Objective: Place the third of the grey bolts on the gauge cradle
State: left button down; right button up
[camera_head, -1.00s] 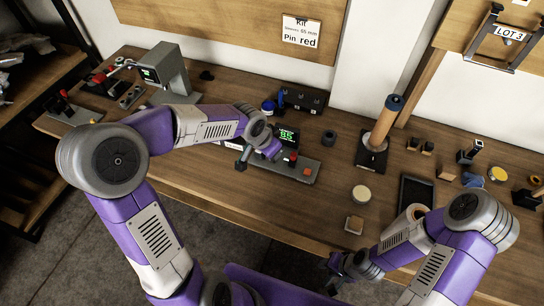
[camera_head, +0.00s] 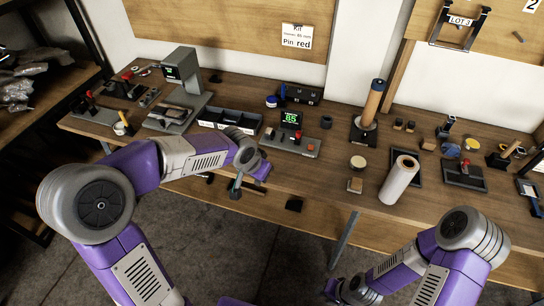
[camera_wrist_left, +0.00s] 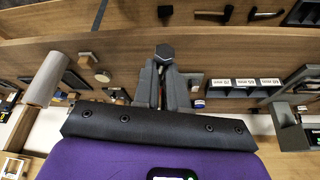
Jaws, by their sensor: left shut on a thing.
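My left gripper (camera_head: 238,186) is in front of the bench's front edge in the head view. In the left wrist view its fingers (camera_wrist_left: 167,80) are shut on a grey bolt, whose dark hexagonal head (camera_wrist_left: 165,52) shows at the fingertips; the shank is mostly hidden between them. A gauge station (camera_head: 288,144) with a lit green display and a red button stands on the bench beyond this gripper. I cannot make out its cradle clearly. My right gripper (camera_head: 338,290) is low at the bottom of the head view, apart from the bench; its jaw opening is unclear.
Labelled bins (camera_head: 229,119) stand left of the gauge station and also show in the left wrist view (camera_wrist_left: 245,84). A white roll (camera_head: 399,180) and an upright post (camera_head: 372,105) stand to the right. Bare bench lies in front of the station.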

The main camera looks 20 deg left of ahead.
aim_at(280, 137)
jog(key=k, duration=0.15)
jog(key=u, duration=1.75)
jog(key=i, duration=1.35)
jog(key=z, duration=2.9)
jog(key=i, duration=0.5)
jog(key=u, duration=0.05)
